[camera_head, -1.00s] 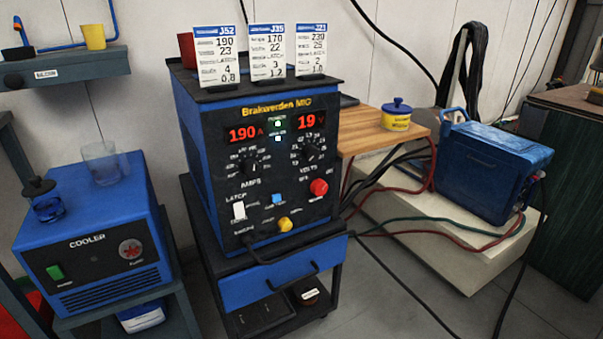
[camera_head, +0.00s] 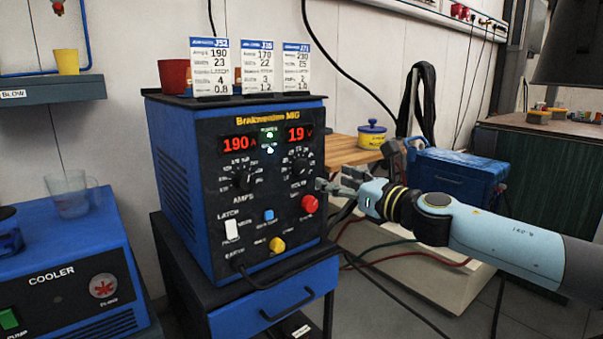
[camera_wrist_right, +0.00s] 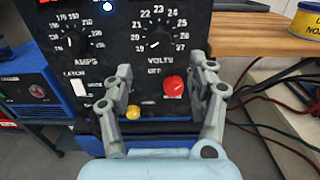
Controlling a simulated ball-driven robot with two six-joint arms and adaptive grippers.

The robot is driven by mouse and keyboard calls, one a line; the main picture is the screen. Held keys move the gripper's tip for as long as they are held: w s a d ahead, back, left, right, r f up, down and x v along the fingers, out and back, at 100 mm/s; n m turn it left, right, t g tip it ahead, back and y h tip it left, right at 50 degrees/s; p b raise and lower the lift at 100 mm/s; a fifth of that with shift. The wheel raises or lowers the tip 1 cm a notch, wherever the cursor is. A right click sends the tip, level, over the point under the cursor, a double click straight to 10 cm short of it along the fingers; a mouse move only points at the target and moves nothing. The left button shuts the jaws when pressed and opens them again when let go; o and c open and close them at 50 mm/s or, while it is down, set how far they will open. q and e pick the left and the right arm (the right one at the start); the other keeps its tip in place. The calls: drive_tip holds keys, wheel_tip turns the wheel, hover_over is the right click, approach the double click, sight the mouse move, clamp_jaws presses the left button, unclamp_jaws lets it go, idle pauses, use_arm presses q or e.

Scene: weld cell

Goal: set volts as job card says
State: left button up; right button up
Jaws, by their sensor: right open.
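The blue and black MIG welder (camera_head: 180,190) stands on a cart, with red displays reading 190 A and 19 V. Its volts knob (camera_head: 299,165) is on the right of the panel and also shows in the right wrist view (camera_wrist_right: 158,43). The amps knob (camera_head: 242,179) is on the left. Three job cards, J52 (camera_head: 209,68), J35 (camera_head: 257,68) and J71 (camera_head: 297,68), stand on top; J52 lists 190 and 23. My right gripper (camera_head: 335,185) is open and empty, right of the panel near the red button (camera_head: 309,204). My left gripper is out of view.
A latch switch (camera_head: 232,229) and yellow knob (camera_head: 277,244) sit low on the panel. A cooler (camera_head: 60,265) is at left. A wooden shelf (camera_head: 350,150) with a yellow pot (camera_head: 372,136) and a blue box (camera_head: 450,172) are behind my right arm. Cables hang nearby.

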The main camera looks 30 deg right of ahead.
sight(305, 169)
drive_tip(key=w, duration=0.2)
drive_tip(key=w+p, duration=0.1)
drive_tip(key=w, duration=0.2)
drive_tip(key=w+p, duration=0.1)
drive_tip(key=w, duration=0.2)
drive_tip(key=shift+w+a, duration=0.15)
drive_tip(key=shift+a, duration=0.2)
drive_tip(key=shift+w+f, duration=0.1)
drive_tip(key=shift+w, duration=0.65)
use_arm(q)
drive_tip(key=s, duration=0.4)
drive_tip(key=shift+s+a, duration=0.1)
use_arm(e)
drive_tip(key=shift+c, duration=0.3)
drive_tip(key=c, duration=1.1)
